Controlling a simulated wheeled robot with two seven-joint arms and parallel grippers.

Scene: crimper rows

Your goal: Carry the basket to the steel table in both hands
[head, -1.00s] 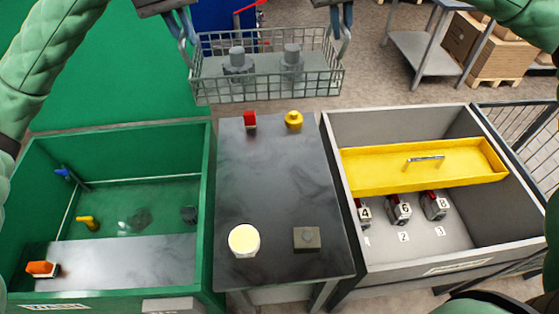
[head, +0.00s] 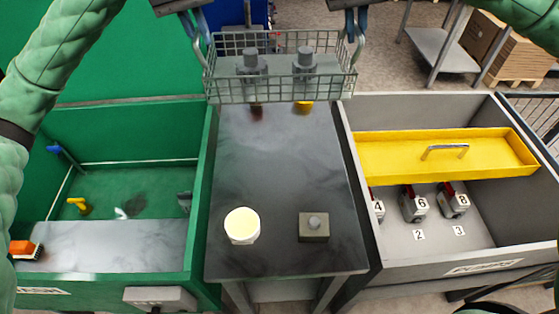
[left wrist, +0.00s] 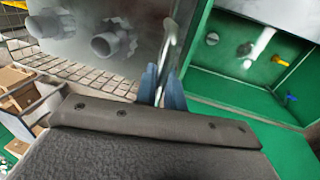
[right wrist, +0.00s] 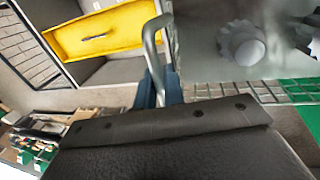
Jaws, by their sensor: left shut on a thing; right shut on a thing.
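The wire basket (head: 280,90) hangs level between my two grippers, with two grey gear-like parts (head: 251,66) standing in it. My left gripper (head: 201,22) is shut on the basket's left handle, and the blue fingertips also show on the bar in the left wrist view (left wrist: 163,88). My right gripper (head: 352,20) is shut on the right handle, which also shows in the right wrist view (right wrist: 151,35). The steel table (head: 285,165) stands between two bins. The basket is over or just beyond its far end and partly hides a red and a yellow item there.
The green wash bin (head: 208,150) is left. The grey bin (head: 420,100) with a yellow tray (head: 440,160) is right. The table's middle is clear.

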